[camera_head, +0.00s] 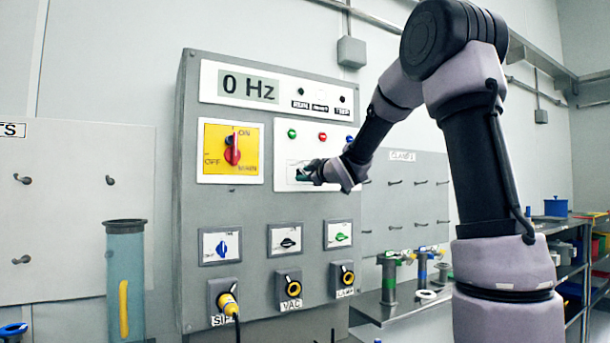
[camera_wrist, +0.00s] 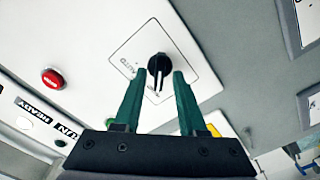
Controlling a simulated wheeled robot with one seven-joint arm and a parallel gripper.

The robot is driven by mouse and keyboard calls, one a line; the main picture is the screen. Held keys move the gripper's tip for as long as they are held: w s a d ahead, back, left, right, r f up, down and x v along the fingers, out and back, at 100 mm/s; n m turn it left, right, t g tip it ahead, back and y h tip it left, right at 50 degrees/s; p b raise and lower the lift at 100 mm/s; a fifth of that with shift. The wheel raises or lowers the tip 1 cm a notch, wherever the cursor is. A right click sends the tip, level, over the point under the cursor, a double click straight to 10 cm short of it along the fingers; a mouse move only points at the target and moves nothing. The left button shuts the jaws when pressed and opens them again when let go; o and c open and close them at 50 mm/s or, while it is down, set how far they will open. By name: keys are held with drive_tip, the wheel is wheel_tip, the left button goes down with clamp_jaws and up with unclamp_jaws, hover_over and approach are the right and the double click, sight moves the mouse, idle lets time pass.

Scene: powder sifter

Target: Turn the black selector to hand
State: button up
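The black selector (camera_wrist: 158,65) sits on a white plate (camera_wrist: 125,52) in the wrist view, with an upside-down AUTO label beside it. Its pale pointer line runs toward the gripper. In the head view this selector is hidden behind my gripper (camera_head: 304,172), which is at the panel's upper right plate (camera_head: 283,158). In the wrist view my gripper (camera_wrist: 159,76) is open. Its two green fingers stand on either side of the selector's near end, with visible gaps. I cannot tell how deep the fingertips reach around it.
The grey panel (camera_head: 262,290) carries a red-and-yellow switch (camera_head: 232,150) left of my gripper. Green and red buttons (camera_head: 322,136) sit just above. Three small selectors, including a black one (camera_head: 290,243), and sockets lie below. A clear tube (camera_head: 126,240) stands at left.

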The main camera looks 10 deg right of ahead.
drive_tip(key=shift+s, duration=0.1)
drive_tip(key=v, duration=1)
drive_tip(key=shift+s+d, duration=0.15)
drive_tip(key=shift+s, duration=0.15)
